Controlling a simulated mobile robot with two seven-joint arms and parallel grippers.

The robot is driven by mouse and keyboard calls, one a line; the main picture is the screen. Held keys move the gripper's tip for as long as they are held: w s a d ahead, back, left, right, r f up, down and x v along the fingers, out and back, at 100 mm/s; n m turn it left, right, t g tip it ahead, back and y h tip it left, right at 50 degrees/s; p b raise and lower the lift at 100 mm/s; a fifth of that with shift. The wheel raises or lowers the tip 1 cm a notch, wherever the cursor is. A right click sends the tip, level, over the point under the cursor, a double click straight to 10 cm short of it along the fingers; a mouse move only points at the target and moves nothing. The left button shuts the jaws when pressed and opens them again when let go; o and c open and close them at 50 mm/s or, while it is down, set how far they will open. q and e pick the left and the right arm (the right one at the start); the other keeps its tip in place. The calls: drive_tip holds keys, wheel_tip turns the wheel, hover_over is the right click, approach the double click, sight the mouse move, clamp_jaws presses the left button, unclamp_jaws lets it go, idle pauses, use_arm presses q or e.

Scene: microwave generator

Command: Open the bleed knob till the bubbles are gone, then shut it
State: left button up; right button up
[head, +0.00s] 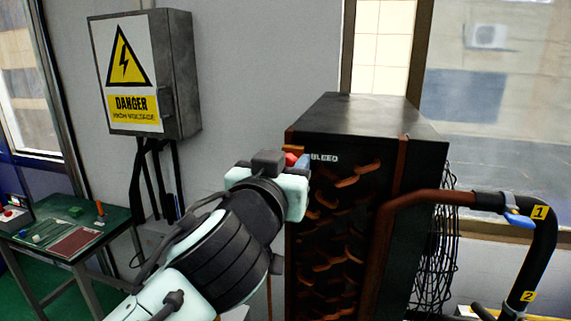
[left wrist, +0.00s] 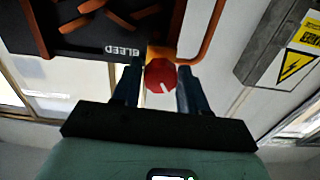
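The red bleed knob (left wrist: 160,76) with a white mark sits between the two fingers of my left gripper (left wrist: 154,90) in the left wrist view. The fingers are apart, with small gaps visible on both sides of the knob. In the head view my left gripper (head: 298,163) is at the upper left corner of the black unit (head: 375,117), beside the word BLEED. Only a bit of the red knob (head: 291,159) shows there, mostly hidden by the gripper. No bubbles can be made out. My right gripper is not in view.
A copper pipe (head: 430,197) runs right to a black hose (head: 545,245) with a blue valve handle (head: 518,219). A grey high-voltage box (head: 176,75) hangs on the wall at left. A green table (head: 115,217) with small items stands lower left.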

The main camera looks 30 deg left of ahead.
use_arm(q)
drive_tip(key=c, duration=0.6)
drive_tip(key=shift+o, duration=0.2)
